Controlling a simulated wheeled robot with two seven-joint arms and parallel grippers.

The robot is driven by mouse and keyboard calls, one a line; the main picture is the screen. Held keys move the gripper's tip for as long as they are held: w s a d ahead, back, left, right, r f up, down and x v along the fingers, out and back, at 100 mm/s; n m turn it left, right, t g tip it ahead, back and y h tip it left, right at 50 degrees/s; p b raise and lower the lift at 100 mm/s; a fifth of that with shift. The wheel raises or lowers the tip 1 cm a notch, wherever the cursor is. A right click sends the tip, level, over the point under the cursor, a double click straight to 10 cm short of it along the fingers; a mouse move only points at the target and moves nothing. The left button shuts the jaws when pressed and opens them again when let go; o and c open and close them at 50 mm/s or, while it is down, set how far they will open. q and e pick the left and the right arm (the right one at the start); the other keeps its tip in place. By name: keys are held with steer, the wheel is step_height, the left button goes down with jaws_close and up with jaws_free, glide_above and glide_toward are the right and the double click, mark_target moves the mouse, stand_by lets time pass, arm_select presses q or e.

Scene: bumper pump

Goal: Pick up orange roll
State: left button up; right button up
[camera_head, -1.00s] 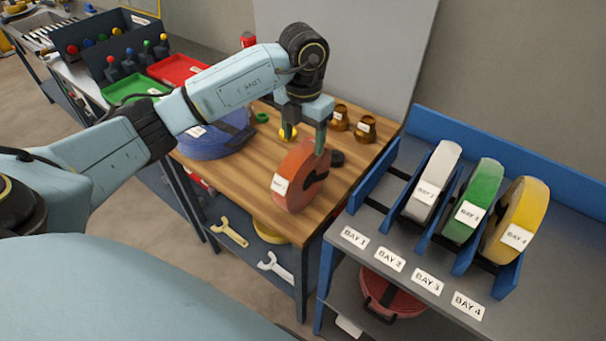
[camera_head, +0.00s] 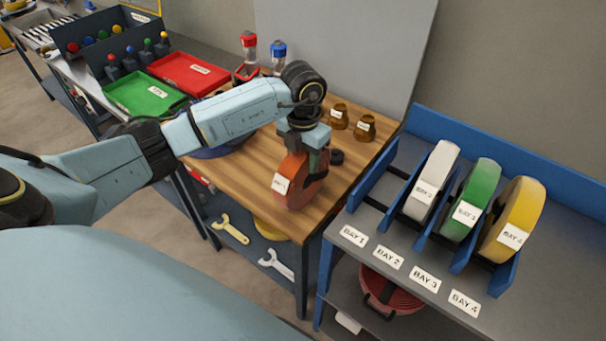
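The orange roll (camera_head: 292,190) stands upright on its edge on the wooden bench, near the bench's right front part, with a white label on its rim. My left gripper (camera_head: 306,160) reaches down over the roll's top from above. One finger shows against the roll's right side; the other is mostly hidden, so I cannot tell whether they press on it. My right gripper is not in view.
A rack (camera_head: 423,232) to the right holds white (camera_head: 437,170), green (camera_head: 485,190) and yellow (camera_head: 520,205) rolls; its leftmost slot, by the BAY 1 label, is empty. Brown fittings (camera_head: 363,128) and a small black part (camera_head: 337,157) lie close behind the orange roll.

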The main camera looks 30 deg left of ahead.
arm_select(q)
jaws_close()
steer(key=shift+w+r, duration=0.1)
steer(key=shift+r, duration=0.1)
